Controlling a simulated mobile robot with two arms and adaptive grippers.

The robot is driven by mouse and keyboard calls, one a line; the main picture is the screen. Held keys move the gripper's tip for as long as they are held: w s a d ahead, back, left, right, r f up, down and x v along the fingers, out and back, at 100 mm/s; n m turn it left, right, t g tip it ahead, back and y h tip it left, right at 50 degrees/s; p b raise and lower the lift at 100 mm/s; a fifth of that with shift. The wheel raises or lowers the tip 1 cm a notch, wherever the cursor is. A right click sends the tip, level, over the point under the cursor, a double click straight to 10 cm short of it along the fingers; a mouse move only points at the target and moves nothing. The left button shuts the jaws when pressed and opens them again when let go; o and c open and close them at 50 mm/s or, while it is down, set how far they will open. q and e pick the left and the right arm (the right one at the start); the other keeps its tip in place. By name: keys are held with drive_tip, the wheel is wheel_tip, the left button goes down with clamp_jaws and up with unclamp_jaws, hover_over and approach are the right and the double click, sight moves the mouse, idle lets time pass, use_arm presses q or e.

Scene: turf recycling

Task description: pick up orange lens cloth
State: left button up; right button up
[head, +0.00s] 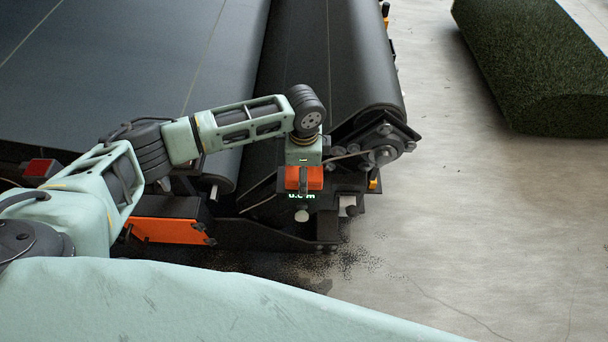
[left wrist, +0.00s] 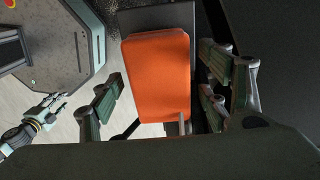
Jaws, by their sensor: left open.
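The orange lens cloth (left wrist: 158,75) lies flat as a rounded rectangle in the middle of the left wrist view, on a dark surface. In the head view an orange patch, likely the same cloth (head: 315,178), shows at the machine's end, partly covered by my gripper. My left gripper (head: 303,186) is right at it, pointing down. In the left wrist view the open fingers of my left gripper (left wrist: 160,92) stand on either side of the cloth, apart from it. What seems to be my right gripper (left wrist: 45,112) is small at the left; its opening is unclear.
A large dark roller machine (head: 330,60) fills the middle, with brackets and bolts close beside my left gripper. An orange panel (head: 165,230) is on its lower side. A green turf roll (head: 540,70) lies at the upper right. The concrete floor (head: 490,220) is mostly clear.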

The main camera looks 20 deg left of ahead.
use_arm(q)
drive_tip(key=c, duration=1.2)
drive_tip(key=shift+r, duration=0.15)
drive_tip(key=shift+c, duration=0.2)
drive_tip(key=shift+w+r, duration=0.1)
drive_tip(key=shift+r, duration=0.5)
wheel_tip(320, 180, up, 3)
drive_tip(key=shift+f, duration=0.1)
drive_tip(key=s+d+r, duration=0.6)
drive_tip(key=s+d, duration=0.1)
drive_tip(key=d, duration=0.2)
drive_tip(key=shift+d+r, duration=0.3)
drive_tip(key=shift+r, duration=0.1)
drive_tip(key=o, duration=0.6)
drive_tip(key=c, duration=0.5)
drive_tip(key=shift+o, duration=0.2)
drive_tip(key=shift+w+a, duration=0.1)
